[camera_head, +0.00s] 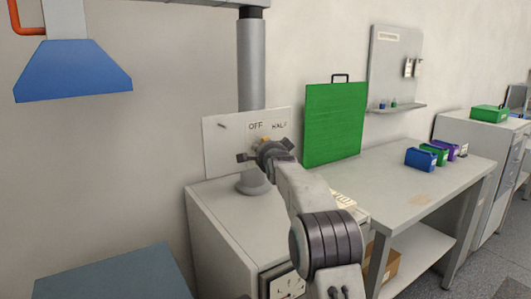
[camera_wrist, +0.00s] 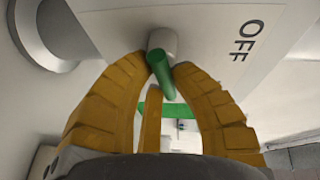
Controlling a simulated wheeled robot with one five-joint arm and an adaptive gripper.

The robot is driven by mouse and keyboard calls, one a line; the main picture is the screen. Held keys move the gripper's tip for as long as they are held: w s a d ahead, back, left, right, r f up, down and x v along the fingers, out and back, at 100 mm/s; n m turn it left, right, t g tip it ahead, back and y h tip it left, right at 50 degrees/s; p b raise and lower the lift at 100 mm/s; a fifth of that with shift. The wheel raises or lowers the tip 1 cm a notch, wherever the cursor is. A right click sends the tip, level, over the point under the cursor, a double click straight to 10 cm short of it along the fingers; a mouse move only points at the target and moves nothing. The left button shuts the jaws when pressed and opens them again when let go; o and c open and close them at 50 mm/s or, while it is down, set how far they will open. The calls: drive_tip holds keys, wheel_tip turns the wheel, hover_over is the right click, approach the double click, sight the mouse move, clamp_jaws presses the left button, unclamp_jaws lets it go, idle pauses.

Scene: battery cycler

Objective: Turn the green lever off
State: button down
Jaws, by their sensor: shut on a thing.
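The green lever (camera_wrist: 161,76) shows in the wrist view, sticking out from a round white hub (camera_wrist: 163,42) on a pale panel. My gripper (camera_wrist: 167,66) is shut on it, with the yellow fingers on either side of the lever. The word OFF is on the panel to the right of the lever in the wrist view. In the head view, the white panel (camera_head: 221,141) carries the words OFF and HALF. My gripper (camera_head: 264,142) is at the panel just below these words and hides the lever there.
The panel is by a grey post (camera_head: 251,70) above a white cabinet (camera_head: 225,222). A blue hood (camera_head: 72,75) hangs at upper left.

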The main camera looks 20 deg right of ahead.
drive_tip(key=c, duration=1.4)
unclamp_jaws()
drive_tip(key=shift+d+r, duration=0.2)
drive_tip(key=shift+d, duration=0.05)
drive_tip(key=o, duration=0.3)
drive_tip(key=shift+a+f, duration=0.1)
drive_tip(key=shift+s, duration=0.1)
drive_tip(key=shift+v, duration=5.95)
drive_tip(key=shift+o, duration=0.3)
drive_tip(key=shift+a, duration=0.1)
